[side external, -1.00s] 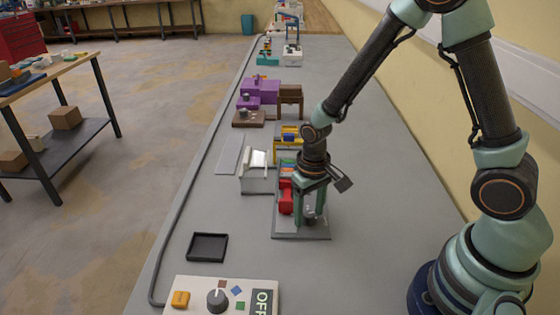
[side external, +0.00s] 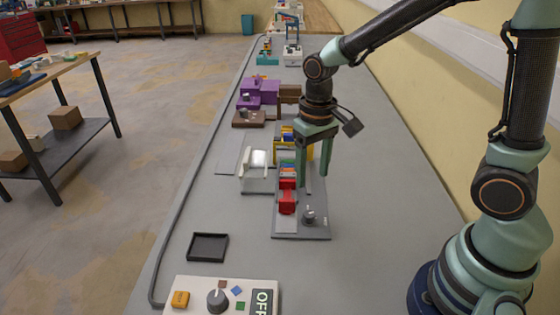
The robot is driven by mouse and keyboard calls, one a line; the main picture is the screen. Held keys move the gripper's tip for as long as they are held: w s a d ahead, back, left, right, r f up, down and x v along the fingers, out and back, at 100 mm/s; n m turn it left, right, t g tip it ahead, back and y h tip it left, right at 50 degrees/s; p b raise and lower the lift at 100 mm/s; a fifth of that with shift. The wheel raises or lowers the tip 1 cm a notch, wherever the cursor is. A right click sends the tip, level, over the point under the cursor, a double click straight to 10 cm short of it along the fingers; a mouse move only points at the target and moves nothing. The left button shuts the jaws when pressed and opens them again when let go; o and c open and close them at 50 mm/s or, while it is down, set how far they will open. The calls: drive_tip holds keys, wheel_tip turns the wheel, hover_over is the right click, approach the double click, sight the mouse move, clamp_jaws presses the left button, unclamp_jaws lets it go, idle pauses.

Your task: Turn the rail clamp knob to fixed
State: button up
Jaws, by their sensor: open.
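The rail clamp knob (side external: 309,216) is a small grey knob on the front right of a grey base plate (side external: 295,236). A small pale mark is on the plate to its right, too small to read. A red block (side external: 287,197) stands on the plate left of the knob, at the front of a row of coloured blocks. My gripper (side external: 312,178) is open and empty, pointing down above and behind the knob, apart from it. Its fingers hide part of the plate's back. I cannot tell the knob's setting.
A white device (side external: 255,165) stands left of the plate. A black tray (side external: 208,247) and a control box (side external: 222,296) with a knob and OFF sign lie in front. Purple boxes (side external: 262,92) stand farther back. The bench right of the plate is clear.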

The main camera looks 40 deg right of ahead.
sight(309, 213)
idle(0.3)
wheel_tip(309, 213, down, 12)
drive_tip(key=n, duration=1.2)
drive_tip(key=shift+r, duration=0.15)
clamp_jaws()
